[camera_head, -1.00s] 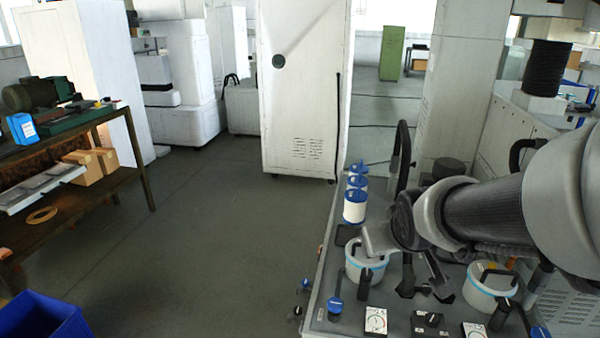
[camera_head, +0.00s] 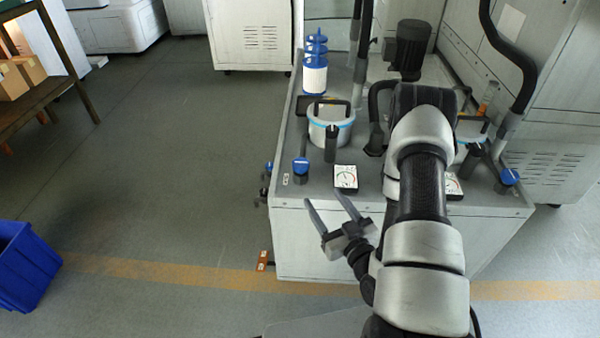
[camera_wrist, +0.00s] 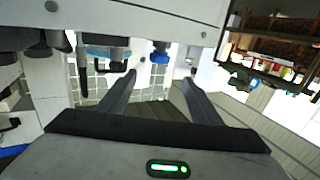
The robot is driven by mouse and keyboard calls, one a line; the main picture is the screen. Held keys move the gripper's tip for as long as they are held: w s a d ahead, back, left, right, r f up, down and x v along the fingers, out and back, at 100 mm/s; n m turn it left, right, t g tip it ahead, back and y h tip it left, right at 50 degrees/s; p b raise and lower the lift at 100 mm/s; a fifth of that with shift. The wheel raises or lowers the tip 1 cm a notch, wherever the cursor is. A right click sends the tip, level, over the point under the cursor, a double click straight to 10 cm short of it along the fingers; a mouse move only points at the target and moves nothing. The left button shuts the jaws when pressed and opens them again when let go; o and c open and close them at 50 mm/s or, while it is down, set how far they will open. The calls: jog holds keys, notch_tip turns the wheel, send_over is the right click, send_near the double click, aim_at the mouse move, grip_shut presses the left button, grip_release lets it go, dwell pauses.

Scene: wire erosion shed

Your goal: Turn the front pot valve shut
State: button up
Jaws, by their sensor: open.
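Two pale pots with blue bands and black handles stand on the grey machine top. The left pot (camera_head: 331,128) is in clear view; the right pot (camera_head: 472,148) is partly hidden by my arm. A blue-handled valve (camera_head: 300,166) is at the front left corner, beside the left pot. Another blue-handled valve (camera_head: 510,177) is at the front right. I cannot tell which valve is called front. My gripper (camera_head: 323,197) is open and empty, in front of the cabinet's front edge and apart from the valves. In the wrist view, a blue knob (camera_wrist: 160,57) shows beyond the fingers.
Blue and white filter canisters (camera_head: 315,65) stand behind the left pot. A gauge card (camera_head: 346,177) lies near the front edge. Small blue-capped fittings (camera_head: 268,168) stick out of the cabinet's left side. A blue bin (camera_head: 25,265) is at far left. The floor between is clear.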

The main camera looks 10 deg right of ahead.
aim_at(304, 169)
jog(key=b+x, duration=0.2)
jog(key=x, duration=1.4)
jog(key=shift+w, duration=0.4)
jog(key=c, duration=1.1)
jog(key=shift+o, duration=0.2)
jog(key=shift+m+h, duration=0.3)
